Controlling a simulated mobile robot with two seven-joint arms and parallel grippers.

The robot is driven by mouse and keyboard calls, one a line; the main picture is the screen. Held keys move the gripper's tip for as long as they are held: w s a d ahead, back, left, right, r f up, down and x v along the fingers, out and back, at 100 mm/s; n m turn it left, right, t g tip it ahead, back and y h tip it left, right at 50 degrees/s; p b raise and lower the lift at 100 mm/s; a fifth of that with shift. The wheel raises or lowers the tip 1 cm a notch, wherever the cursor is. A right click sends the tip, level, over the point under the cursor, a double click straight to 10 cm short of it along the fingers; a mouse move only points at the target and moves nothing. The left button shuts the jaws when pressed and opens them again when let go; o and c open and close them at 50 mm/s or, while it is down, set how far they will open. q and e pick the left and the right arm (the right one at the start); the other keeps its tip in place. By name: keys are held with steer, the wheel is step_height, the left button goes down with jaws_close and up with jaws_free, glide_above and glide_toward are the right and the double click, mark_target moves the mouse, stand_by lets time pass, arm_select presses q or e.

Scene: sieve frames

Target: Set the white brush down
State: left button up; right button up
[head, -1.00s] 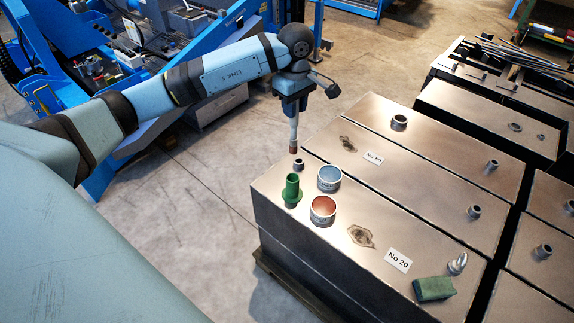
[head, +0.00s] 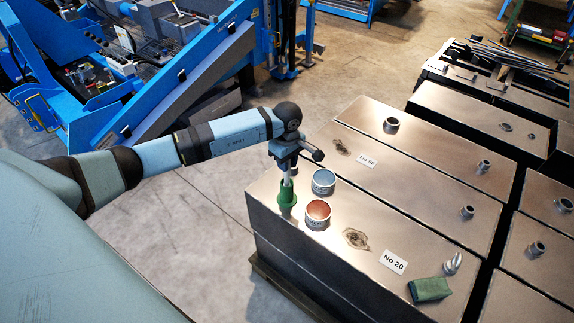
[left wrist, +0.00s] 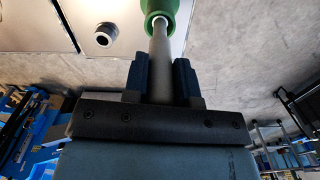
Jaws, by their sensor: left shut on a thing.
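My left gripper (head: 287,170) is shut on the white brush (left wrist: 161,55), which hangs upright below the fingers. It holds the brush over the green holder (head: 287,200), which stands near the left edge of the metal block top. In the left wrist view the brush's far end meets the mouth of the green holder (left wrist: 171,6), and the tip seems to be inside it. How deep it goes is hidden. In the head view a short pale piece of the brush shows between gripper and holder. My right gripper is not in view.
A blue-topped tin (head: 324,182) and a red-topped tin (head: 317,214) stand close to the right of the holder. A metal collar (left wrist: 105,34) shows in the left wrist view.

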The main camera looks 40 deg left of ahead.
arm_select(q)
steer(key=shift+f, duration=0.95)
steer(key=shift+f, duration=0.2)
steer(key=o, duration=0.9)
steer(key=shift+r, duration=0.1)
steer(key=shift+r, duration=0.1)
